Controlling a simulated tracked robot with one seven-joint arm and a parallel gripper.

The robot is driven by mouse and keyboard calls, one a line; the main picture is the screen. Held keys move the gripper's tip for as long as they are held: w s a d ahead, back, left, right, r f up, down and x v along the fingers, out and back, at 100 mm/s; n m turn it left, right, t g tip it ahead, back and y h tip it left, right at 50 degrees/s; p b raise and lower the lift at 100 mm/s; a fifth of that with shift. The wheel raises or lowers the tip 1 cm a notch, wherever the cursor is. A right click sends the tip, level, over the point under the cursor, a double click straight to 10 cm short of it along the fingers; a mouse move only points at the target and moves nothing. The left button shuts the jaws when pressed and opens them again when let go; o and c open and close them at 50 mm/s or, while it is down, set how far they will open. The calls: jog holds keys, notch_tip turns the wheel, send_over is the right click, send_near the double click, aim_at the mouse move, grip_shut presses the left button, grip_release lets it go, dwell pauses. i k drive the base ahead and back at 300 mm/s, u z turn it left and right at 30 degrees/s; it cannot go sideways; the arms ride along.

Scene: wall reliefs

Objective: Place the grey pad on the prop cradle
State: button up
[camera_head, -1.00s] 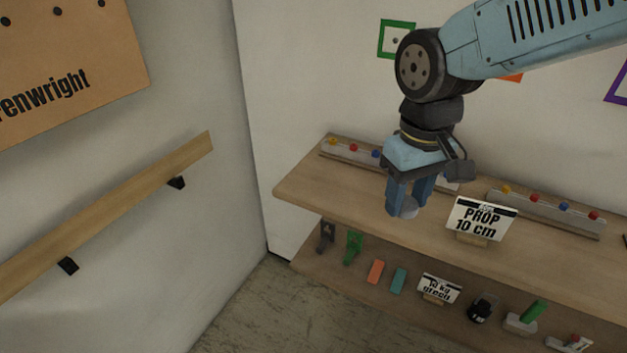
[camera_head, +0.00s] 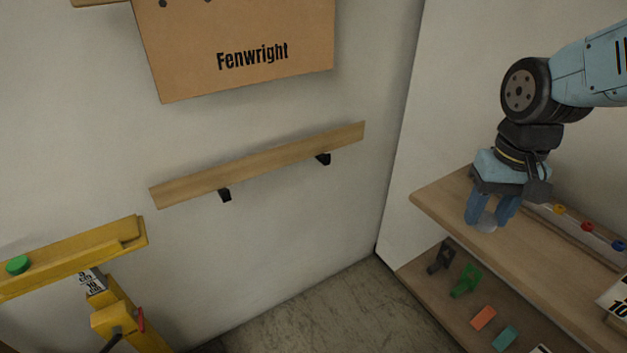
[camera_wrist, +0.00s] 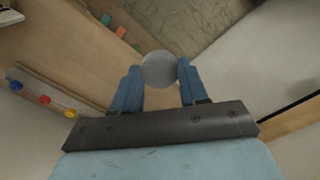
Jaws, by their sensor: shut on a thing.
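My gripper (camera_head: 491,218) is shut on the round grey pad (camera_head: 487,225), over the left end of the upper wooden shelf. In the wrist view the pad (camera_wrist: 159,70) shows as a grey disc between the two blue fingertips (camera_wrist: 159,78). A yellow prop stand (camera_head: 112,313) is at the lower left of the head view, far from my gripper. It has a yellow beam (camera_head: 75,258) on top, a label with cm marks and a red part on its post. A green disc (camera_head: 18,264) lies on the beam. I cannot tell which part is the cradle.
The upper shelf (camera_head: 440,203) carries a rail with coloured knobs (camera_head: 588,227). The lower shelf holds a black part (camera_head: 441,257), a green part (camera_head: 467,281), an orange block (camera_head: 483,318) and a teal block (camera_head: 505,338). A wooden wall rail (camera_head: 260,165) runs between stand and shelves. Floor shows between them.

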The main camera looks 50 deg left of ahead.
aim_at(107, 234)
jog(key=z, duration=0.1)
jog(key=i, duration=0.65)
jog(key=u, duration=3)
jog(key=i, duration=1.05)
jog(key=z, duration=0.15)
